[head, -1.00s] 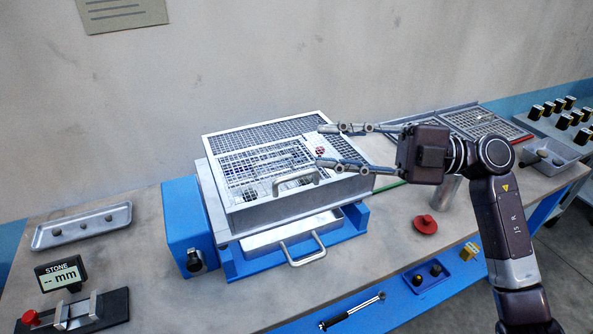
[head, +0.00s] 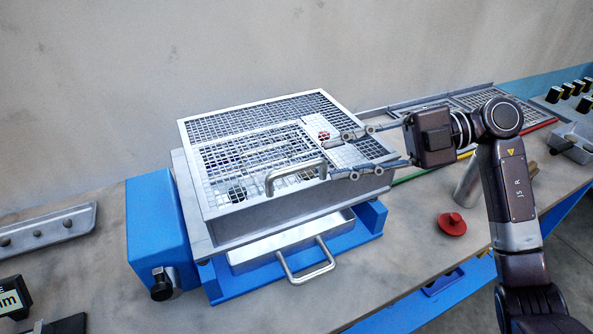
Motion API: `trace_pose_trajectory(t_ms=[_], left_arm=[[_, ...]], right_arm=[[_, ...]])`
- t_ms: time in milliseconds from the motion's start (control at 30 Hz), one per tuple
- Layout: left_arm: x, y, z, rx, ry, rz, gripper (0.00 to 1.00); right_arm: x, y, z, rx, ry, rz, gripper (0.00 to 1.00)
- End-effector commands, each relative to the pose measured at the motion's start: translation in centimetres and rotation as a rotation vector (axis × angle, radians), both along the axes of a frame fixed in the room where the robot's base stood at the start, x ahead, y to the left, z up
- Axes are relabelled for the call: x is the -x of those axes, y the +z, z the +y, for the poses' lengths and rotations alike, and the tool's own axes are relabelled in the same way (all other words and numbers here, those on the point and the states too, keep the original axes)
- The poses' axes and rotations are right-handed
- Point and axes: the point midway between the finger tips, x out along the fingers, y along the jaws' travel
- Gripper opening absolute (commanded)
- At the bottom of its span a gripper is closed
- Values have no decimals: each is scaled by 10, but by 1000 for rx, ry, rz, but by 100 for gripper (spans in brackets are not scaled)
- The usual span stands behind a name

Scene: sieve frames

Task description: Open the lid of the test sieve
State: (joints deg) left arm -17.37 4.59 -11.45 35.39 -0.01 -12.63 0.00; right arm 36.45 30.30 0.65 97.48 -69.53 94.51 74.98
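The test sieve is a metal box (head: 290,212) on a blue base. Its mesh lid (head: 250,104) lies over the top and looks shut. A bar handle (head: 283,180) stands on the lid's front edge. A red round part (head: 324,135) sits on a pale plate on the lid. My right gripper (head: 337,157) reaches in from the right over the lid's right part, fingers spread and nothing between them that I can make out. Its lower fingertip is close to the handle's right end; I cannot tell whether they touch. My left gripper is out of view.
A tray with a handle (head: 308,274) juts out under the sieve. A blue box (head: 152,230) stands at its left. On the right are a red knob-like piece (head: 452,224), a metal cylinder (head: 468,186) and mesh frames (head: 440,112). A grey tray (head: 45,228) lies far left.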

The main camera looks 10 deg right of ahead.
Motion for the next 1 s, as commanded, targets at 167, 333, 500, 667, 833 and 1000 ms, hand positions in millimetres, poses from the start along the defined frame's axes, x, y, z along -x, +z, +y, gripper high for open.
trace_pose_trajectory(t_ms=[167,333,500,667,833,1000], left_arm=[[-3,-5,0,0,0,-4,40],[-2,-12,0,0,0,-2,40],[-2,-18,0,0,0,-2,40],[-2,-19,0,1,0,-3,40],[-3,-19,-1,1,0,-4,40],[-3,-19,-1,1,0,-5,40]], right_arm=[[1,-5,17,-3,5,-2,27],[0,-11,45,-4,4,-2,27],[0,-16,66,-3,3,-1,27],[-1,-17,75,-1,1,-2,27],[-1,-16,76,-1,1,-1,27],[-1,-16,76,-1,1,-1,17]])
